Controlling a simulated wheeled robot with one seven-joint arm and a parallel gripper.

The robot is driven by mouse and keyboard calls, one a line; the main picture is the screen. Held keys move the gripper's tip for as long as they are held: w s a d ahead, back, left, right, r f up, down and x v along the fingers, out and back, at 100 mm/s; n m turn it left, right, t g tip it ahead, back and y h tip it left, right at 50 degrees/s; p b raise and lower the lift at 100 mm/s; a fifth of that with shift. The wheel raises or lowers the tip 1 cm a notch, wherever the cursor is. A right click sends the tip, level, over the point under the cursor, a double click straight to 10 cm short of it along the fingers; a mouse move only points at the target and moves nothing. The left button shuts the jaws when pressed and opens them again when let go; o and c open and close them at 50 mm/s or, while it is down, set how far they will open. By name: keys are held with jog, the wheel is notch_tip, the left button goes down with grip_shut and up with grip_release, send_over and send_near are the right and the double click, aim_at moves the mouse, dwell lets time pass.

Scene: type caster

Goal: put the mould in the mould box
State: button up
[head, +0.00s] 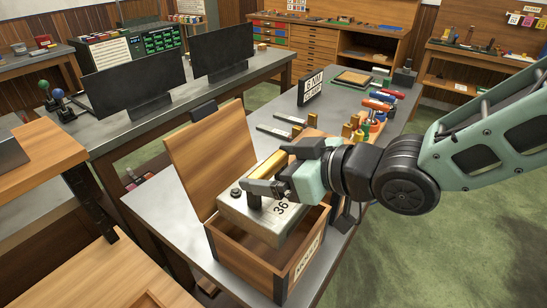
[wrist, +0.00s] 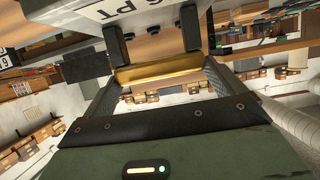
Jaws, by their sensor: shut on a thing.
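The mould (head: 250,217) is a pale grey metal block marked "36" with a brass handle. My gripper (head: 268,187) is shut on that handle, and the mould hangs below it. The mould is over the box's open top. Some inside of the box shows beneath it; whether its far side is below the rim is hidden.
The box stands on a grey metal bench (head: 165,205). Small tools and coloured-handled items (head: 380,104) lie further along it, near a "6 NM" sign (head: 311,87). Two dark monitors (head: 126,76) stand on the bench behind. A wooden top (head: 90,277) is at the lower left.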

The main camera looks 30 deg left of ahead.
notch_tip(320, 180, down, 14)
jog(key=p, duration=0.2)
jog(key=shift+r, duration=0.2)
jog(key=shift+a, duration=0.1)
dwell(0.3)
jog(key=shift+f, duration=0.15)
jog(key=o, duration=1.7)
jog(key=shift+f, duration=0.15)
jog(key=b+v, duration=0.2)
jog(key=v, duration=1)
